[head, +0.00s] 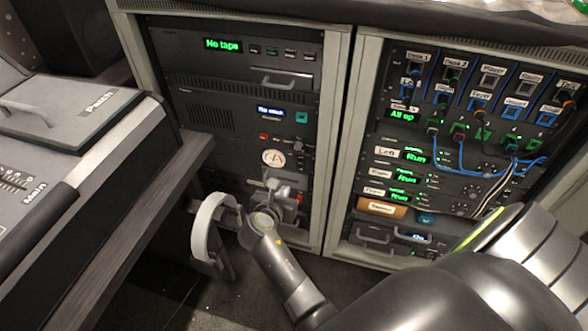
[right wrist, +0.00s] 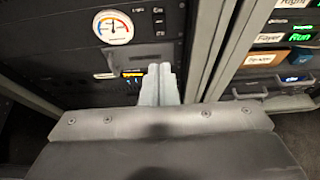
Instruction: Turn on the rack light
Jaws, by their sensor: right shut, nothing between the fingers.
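The left rack (head: 335,120) stands upright with several dark panels. A round dial gauge (head: 274,158) sits on a lower panel; it also shows in the right wrist view (right wrist: 113,27). Small controls (right wrist: 158,22) sit right of the gauge, too small to read. I cannot tell which control is the rack light's. My right gripper (head: 272,184) is in front of the left rack, just below the gauge. In the right wrist view its fingers (right wrist: 158,72) are together and empty, covering part of the panel. Whether they touch it I cannot tell. My left gripper is not in view.
The right rack (head: 340,150) has lit green displays and blue and white patch cables (head: 480,172). A console (head: 75,120) on a desk fills the left side. A white curved band (head: 203,225) hangs near the desk, close to my right wrist.

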